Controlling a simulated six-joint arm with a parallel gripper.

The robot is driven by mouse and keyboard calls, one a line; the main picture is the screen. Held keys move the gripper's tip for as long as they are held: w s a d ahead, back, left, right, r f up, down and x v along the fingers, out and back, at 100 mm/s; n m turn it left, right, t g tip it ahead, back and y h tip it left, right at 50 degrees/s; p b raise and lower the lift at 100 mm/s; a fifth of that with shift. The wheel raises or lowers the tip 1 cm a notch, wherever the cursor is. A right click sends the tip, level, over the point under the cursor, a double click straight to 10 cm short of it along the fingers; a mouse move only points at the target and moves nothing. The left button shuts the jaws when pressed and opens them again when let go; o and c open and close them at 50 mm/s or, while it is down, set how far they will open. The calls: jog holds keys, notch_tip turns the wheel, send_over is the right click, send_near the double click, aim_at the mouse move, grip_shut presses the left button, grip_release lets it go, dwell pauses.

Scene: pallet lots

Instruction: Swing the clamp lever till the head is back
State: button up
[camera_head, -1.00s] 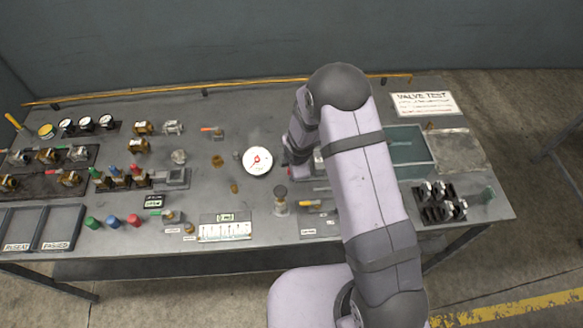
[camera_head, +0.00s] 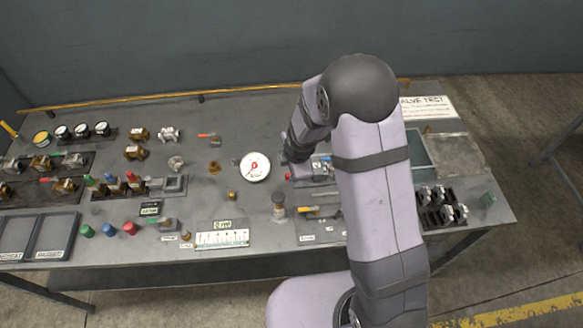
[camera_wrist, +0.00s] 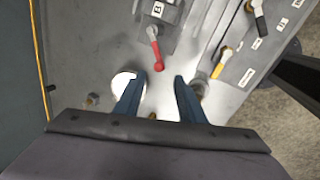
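The clamp with its red lever (camera_wrist: 156,52) shows at the top middle of the wrist view. The lever ends in a red ball and joins a grey fixture (camera_wrist: 160,12) marked with a "B" label. In the head view the fixture (camera_head: 322,168) is partly hidden by my arm, with a red tip at its left. My gripper (camera_wrist: 153,80) is open and empty. Its two blue fingers are apart, with the red ball just beyond and between their tips in the picture; I see no contact. The fingers are hidden in the head view.
A yellow-handled valve (camera_head: 306,210) and a grey-capped post (camera_head: 278,205) stand in front. A green bin (camera_head: 419,152) and a rack of black fittings (camera_head: 440,207) are at the right. Bare bench lies behind the gauge.

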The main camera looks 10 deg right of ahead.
jog(key=shift+f, duration=0.2)
jog(key=c, duration=0.8)
jog(key=shift+m, duration=0.3)
jog(key=f+b, duration=0.1)
jog(key=b, duration=0.1)
jog(key=d+f+b, duration=0.1)
jog(key=f+b, duration=0.1)
jog(key=w+f+b, duration=0.1)
jog(key=b, duration=0.1)
jog(key=shift+w+d+f+b, duration=0.1)
jog(key=shift+d+f+b, duration=0.25)
grip_shut()
jog(key=w+d+r+m+t+b, duration=0.1)
jog(key=w+r+m+t+b, duration=0.15)
jog(key=w+b, duration=0.35)
jog(key=w+d+r+m+t+b, duration=0.1)
jog(key=w+r+b, duration=0.3)
jog(key=w+b, duration=0.15)
jog(key=s+a+r+m+g+y+p, duration=0.1)
jog(key=s+a+r+m+g+y, duration=0.2)
jog(key=s+a+g, duration=0.2)
jog(key=s+a, duration=0.1)
jog(key=s, duration=0.2)
jog(key=shift+s+r+g, duration=0.35)
jog(key=shift+r, duration=0.05)
